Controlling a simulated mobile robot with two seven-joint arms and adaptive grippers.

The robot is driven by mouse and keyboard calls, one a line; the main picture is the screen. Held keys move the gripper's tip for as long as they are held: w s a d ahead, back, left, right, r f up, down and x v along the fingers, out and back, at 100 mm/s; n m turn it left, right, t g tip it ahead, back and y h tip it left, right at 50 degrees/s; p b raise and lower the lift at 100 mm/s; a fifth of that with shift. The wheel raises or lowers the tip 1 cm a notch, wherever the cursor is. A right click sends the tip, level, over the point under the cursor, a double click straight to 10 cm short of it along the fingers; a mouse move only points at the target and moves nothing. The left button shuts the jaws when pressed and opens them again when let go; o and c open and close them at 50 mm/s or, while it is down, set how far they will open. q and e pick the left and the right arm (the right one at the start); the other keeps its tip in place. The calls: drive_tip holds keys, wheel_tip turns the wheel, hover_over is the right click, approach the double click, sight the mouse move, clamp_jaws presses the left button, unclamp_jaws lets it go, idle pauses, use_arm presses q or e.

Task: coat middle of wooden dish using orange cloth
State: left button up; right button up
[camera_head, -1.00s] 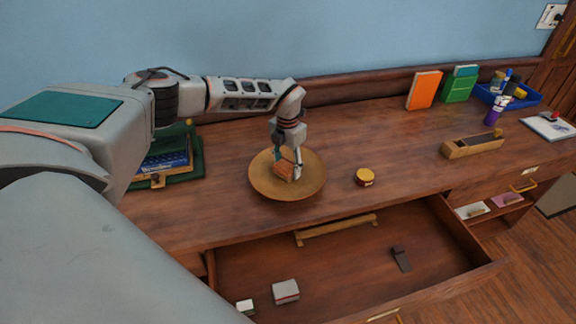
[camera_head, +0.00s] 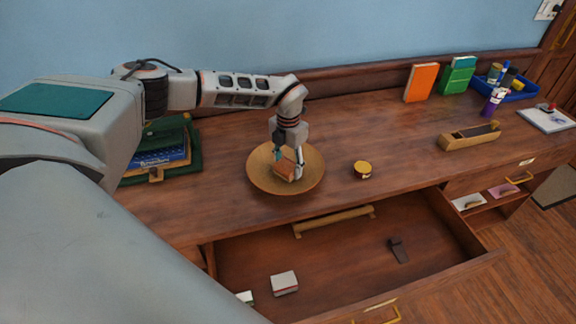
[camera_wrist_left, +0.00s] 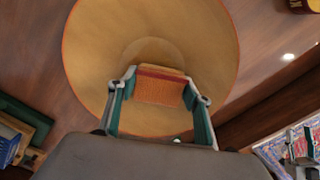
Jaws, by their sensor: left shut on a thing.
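The wooden dish (camera_head: 260,178) is round and shallow and sits on the desk top near its front edge. It also fills much of the left wrist view (camera_wrist_left: 95,50). My left gripper (camera_head: 287,168) points down over the dish. It is shut on the orange cloth (camera_head: 284,173), a small folded block that shows between both fingers in the left wrist view (camera_wrist_left: 160,90). The cloth is at or just above the middle of the dish; contact is hard to tell.
A small yellow-lidded tin (camera_head: 362,169) stands right of the dish. An open drawer (camera_head: 340,265) below holds small boxes and a dark tool. A wooden plane (camera_head: 470,136), orange book (camera_head: 421,83), green books (camera_head: 457,76) and blue tray (camera_head: 515,92) stand right. A green case (camera_head: 185,160) lies left.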

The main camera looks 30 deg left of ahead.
sight(288, 164)
use_arm(q)
drive_tip(key=shift+r, duration=2.65)
drive_tip(key=shift+r, duration=0.1)
drive_tip(key=shift+r, duration=1.4)
drive_tip(key=shift+f+b, duration=0.3)
drive_tip(key=shift+f, duration=0.35)
wheel_tip(288, 164, down, 4)
drive_tip(key=shift+d+f+b, duration=0.1)
drive_tip(key=shift+f+b, duration=0.15)
drive_tip(key=shift+b, duration=0.7)
drive_tip(key=shift+w+f, duration=0.1)
drive_tip(key=shift+f, duration=0.5)
use_arm(e)
drive_tip(key=shift+w+a+f, duration=0.1)
drive_tip(key=shift+f, duration=1.2)
